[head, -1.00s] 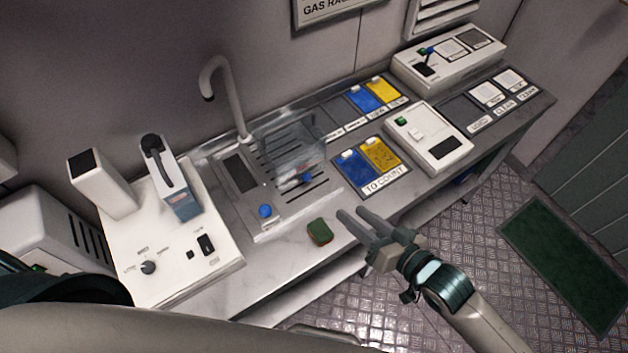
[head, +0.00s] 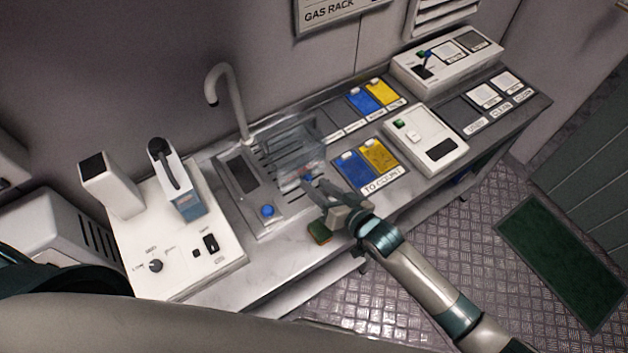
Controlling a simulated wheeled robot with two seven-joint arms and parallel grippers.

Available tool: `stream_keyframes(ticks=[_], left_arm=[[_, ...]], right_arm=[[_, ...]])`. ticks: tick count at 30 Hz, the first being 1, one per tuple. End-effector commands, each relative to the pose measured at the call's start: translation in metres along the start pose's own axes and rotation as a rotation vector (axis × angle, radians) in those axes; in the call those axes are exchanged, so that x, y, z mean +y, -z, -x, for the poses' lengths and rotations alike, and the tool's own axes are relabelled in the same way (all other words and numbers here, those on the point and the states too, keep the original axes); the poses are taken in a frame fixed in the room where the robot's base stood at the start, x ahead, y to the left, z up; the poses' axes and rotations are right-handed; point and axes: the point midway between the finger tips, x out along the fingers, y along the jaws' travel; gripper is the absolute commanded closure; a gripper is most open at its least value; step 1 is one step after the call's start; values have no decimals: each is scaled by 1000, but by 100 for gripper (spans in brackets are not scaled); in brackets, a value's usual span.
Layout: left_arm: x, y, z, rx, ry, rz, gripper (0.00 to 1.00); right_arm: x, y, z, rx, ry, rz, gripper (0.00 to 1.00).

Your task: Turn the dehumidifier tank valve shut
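The clear tank (head: 290,140) stands on the slotted drain panel of the bench. Its valve (head: 306,179), a small blue and red part, is at the tank's lower front, partly hidden by my gripper. My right gripper (head: 316,184) reaches in from the lower right, its two fingers apart and pointing at the valve. The fingertips are at or very near the valve; I cannot tell whether they touch it. My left gripper is not in view.
A green and brown sponge (head: 319,232) lies at the bench's front edge, just below my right gripper. A blue knob (head: 267,211) sits left of the valve. A tap (head: 228,95) rises behind.

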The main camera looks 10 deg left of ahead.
Motion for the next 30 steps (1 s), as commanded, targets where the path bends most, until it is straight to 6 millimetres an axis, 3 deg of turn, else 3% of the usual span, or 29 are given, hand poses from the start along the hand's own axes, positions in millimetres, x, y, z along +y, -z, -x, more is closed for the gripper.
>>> stream_keyframes(ticks=[6, 18, 23, 30], left_arm=[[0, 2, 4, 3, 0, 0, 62], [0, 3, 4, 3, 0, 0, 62], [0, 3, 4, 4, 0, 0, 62], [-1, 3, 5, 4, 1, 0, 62]], right_arm=[[0, 0, -17, -1, 0, 0, 62], [0, -1, -20, -1, 0, 0, 62], [0, 0, -20, -1, 0, 0, 100], [0, 0, -20, 0, -2, 5, 100]])
